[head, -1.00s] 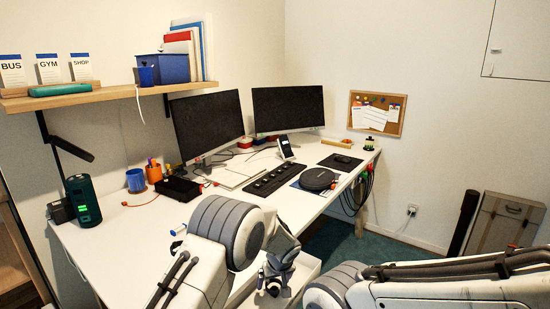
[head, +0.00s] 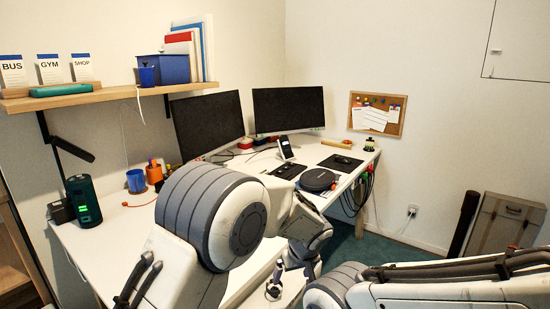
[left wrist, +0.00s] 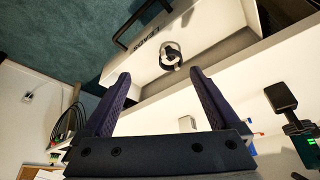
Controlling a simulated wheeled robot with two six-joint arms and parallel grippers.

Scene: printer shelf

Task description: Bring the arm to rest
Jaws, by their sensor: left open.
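My left arm crosses the lower middle of the head view, bent, with the left gripper (head: 290,277) low in front of the desk. In the left wrist view the two dark fingers of the left gripper (left wrist: 158,80) are spread apart with nothing between them. Beyond the fingertips is a white box or drawer (left wrist: 208,42) with a black handle and the label LEADS. A small round black-and-white object (left wrist: 170,56) shows against it, clear of the fingers. My right arm lies across the lower right of the head view; its gripper is out of frame.
The white desk (head: 118,245) holds two monitors (head: 288,109), a green-lit device (head: 84,200), a blue cup (head: 136,181) and a round black device (head: 318,180). A wooden shelf (head: 120,92) hangs above. Cables (head: 358,192) hang at the desk's right end. Carpet is open at right.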

